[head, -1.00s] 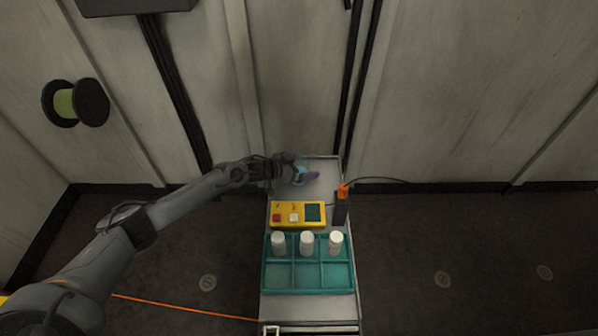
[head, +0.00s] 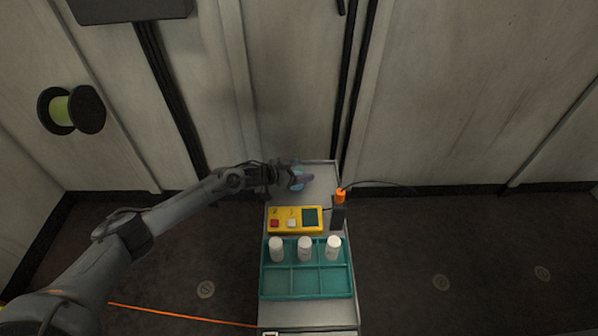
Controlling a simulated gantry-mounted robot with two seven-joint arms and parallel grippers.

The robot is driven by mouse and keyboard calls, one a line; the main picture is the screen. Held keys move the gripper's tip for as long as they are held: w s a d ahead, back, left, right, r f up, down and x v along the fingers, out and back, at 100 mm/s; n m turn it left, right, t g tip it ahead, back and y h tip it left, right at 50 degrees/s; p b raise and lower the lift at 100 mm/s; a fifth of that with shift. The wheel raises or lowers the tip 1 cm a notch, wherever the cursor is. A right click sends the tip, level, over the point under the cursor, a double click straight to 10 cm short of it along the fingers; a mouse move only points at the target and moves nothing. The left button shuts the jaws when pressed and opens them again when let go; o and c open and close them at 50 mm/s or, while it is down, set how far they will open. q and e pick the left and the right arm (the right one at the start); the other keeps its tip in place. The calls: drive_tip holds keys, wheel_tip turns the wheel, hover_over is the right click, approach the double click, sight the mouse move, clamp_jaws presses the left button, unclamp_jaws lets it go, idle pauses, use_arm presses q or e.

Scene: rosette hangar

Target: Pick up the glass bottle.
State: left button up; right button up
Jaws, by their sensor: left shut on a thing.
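My left gripper (head: 289,177) is over the far end of the narrow grey bench, near the back wall. It is shut on a small, pale blue and purple thing, which I take to be the glass bottle (head: 298,182). The fingers hide part of the bottle, and its exact shape and tilt are too small to tell. I cannot tell whether it still touches the bench top (head: 322,181). My right gripper is not in view.
On the bench, nearer than the bottle, are a yellow box (head: 295,213) with buttons, a dark holder with an orange-topped tool (head: 339,198), and a teal tray (head: 305,281) with three white cylinders (head: 304,249). An orange cable (head: 180,314) crosses the floor at left.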

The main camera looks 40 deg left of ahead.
use_arm(q)
drive_tip(key=shift+r+p, duration=0.4)
drive_tip(key=shift+r, duration=0.5)
wheel_tip(320, 180, up, 3)
drive_tip(key=shift+f+p, duration=0.2)
drive_tip(key=shift+p, duration=0.45)
drive_tip(key=d+r+p, duration=0.9)
drive_tip(key=d+r, duration=0.2)
drive_tip(key=shift+d+r, duration=0.25)
drive_tip(key=shift+d, duration=0.05)
drive_tip(key=shift+h, duration=0.3)
